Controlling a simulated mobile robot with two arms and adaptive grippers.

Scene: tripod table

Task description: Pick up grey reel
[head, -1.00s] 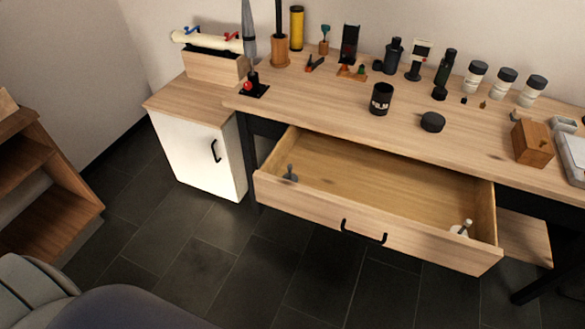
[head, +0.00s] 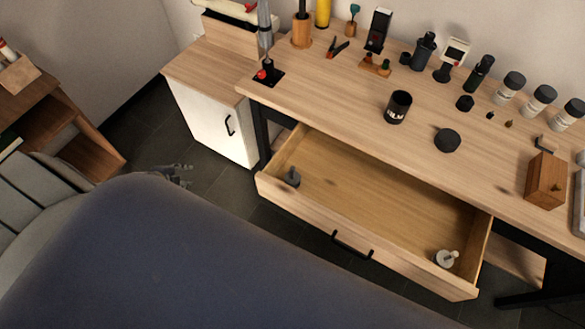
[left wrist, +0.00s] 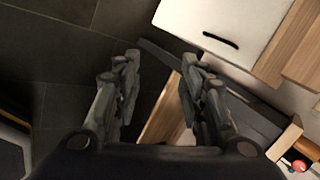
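A small dark grey reel (head: 292,178) with a short stem stands at the left end of the open drawer (head: 385,195). A paler, whitish reel-like piece (head: 446,259) is in the drawer's right front corner. My left gripper (head: 172,174) shows only in part in the head view, low over the floor, left of the drawer and apart from it. In the left wrist view its two fingers (left wrist: 160,80) are spread with nothing between them. The grey reel is not seen clearly in the left wrist view. My right gripper is not in view.
The wooden desk (head: 350,125) carries a black cup (head: 398,106), a round black lid (head: 447,140), several bottles and a wooden block (head: 545,181). A white cabinet (head: 212,122) stands left of the drawer. The drawer's middle is empty.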

